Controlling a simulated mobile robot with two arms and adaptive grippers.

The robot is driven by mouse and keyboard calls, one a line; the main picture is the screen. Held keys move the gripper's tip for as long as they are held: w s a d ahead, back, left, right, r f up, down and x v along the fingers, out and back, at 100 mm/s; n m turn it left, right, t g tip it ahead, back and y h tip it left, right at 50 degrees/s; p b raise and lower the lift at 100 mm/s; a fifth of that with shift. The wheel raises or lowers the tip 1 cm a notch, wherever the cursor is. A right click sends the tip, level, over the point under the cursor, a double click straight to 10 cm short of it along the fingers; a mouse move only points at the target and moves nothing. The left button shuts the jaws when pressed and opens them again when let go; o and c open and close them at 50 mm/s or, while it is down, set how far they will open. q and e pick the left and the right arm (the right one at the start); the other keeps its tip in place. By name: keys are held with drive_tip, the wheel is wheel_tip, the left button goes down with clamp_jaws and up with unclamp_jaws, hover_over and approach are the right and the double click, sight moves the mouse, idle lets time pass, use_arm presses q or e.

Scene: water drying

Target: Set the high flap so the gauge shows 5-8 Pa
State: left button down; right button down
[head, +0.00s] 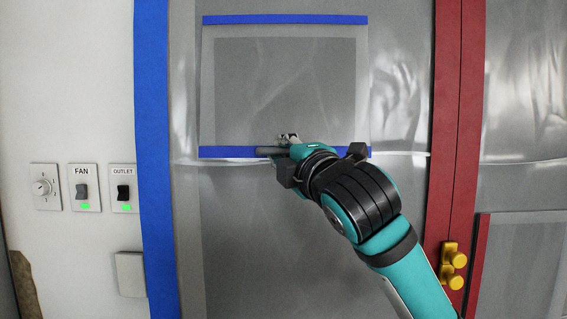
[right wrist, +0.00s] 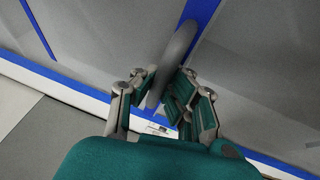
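The high flap (head: 285,90) is a clear sheet with a blue strip along its top and a blue bar along its bottom, on the plastic wall in the head view. A grey round handle (head: 269,151) sits at the bottom bar; it also shows in the right wrist view (right wrist: 177,50). My right gripper (head: 288,140) is at this handle, with its fingers (right wrist: 167,75) on both sides of it and little gap showing, so it looks closed on it. The flap's bottom looks close to the wall. No gauge is in view. My left gripper is not in view.
On the white wall at left are a dial (head: 43,187), a FAN switch (head: 82,188) and an OUTLET switch (head: 124,188), both with green lights. A blue post (head: 154,160) and a red post (head: 458,130) frame the sheet. Brass-coloured knobs (head: 453,265) are at lower right.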

drive_tip(key=shift+s+r, duration=0.35)
drive_tip(key=shift+s, duration=0.1)
drive_tip(key=s, duration=0.2)
drive_tip(key=s+r, duration=0.1)
drive_tip(key=s, duration=0.1)
drive_tip(key=shift+a, duration=0.15)
drive_tip(key=c, duration=1.5)
unclamp_jaws()
drive_tip(key=shift+s+r, duration=0.1)
drive_tip(key=shift+s, duration=0.2)
drive_tip(key=shift+o, duration=0.8)
drive_tip(key=shift+s+d+r, duration=0.15)
drive_tip(key=shift+d, duration=0.05)
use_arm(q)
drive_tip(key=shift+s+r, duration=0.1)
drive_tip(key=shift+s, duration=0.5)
use_arm(e)
drive_tip(key=v, duration=1.1)
drive_tip(key=shift+s, duration=0.35)
